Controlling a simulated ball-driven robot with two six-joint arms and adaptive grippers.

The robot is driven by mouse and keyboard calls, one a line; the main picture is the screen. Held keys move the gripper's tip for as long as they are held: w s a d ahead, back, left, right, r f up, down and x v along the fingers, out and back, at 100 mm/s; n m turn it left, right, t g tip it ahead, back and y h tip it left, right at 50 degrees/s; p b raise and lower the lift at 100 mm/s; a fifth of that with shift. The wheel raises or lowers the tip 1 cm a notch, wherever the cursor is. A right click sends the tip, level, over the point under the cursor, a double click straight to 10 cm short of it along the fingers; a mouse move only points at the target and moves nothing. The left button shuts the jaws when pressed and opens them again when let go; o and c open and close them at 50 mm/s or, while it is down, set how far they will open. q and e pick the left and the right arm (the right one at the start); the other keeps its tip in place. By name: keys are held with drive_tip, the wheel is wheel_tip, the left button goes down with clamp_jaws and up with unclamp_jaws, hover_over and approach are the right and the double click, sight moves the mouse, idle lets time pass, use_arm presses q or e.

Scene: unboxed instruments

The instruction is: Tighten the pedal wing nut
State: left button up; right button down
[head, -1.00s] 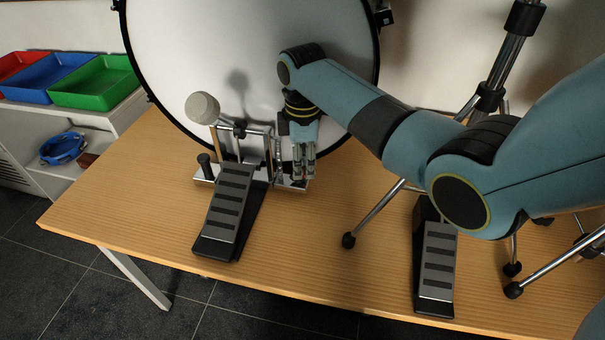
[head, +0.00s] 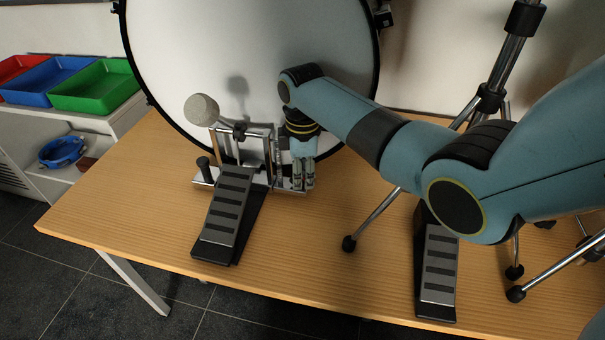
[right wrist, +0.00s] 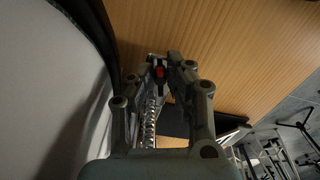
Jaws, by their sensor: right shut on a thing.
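The bass drum pedal (head: 229,213) stands on the table, its chrome frame against the large drum and its pale round beater (head: 201,109) raised. My right gripper (head: 303,184) points down at the right end of the pedal's base. In the right wrist view the fingers (right wrist: 160,72) close on a small red part, which I take to be the wing nut (right wrist: 159,72). The wing nut is hidden by the fingers in the head view. My left gripper is not in view.
The drum (head: 250,60) rises close behind my right gripper. A second pedal (head: 439,268) and chrome stand legs (head: 373,217) are to the right. Red, blue and green trays (head: 97,89) stand on a shelf at left.

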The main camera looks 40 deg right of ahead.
sight(303, 180)
drive_tip(key=shift+s+r+m+p, duration=0.1)
drive_tip(key=shift+r+m+p, duration=0.2)
drive_tip(key=shift+m+p, duration=0.7)
drive_tip(key=shift+f+m+p, duration=0.2)
drive_tip(key=shift+m+p, duration=0.2)
drive_tip(key=shift+f, duration=0.1)
drive_tip(key=c, duration=1.5)
unclamp_jaws()
wheel_tip(303, 180, up, 12)
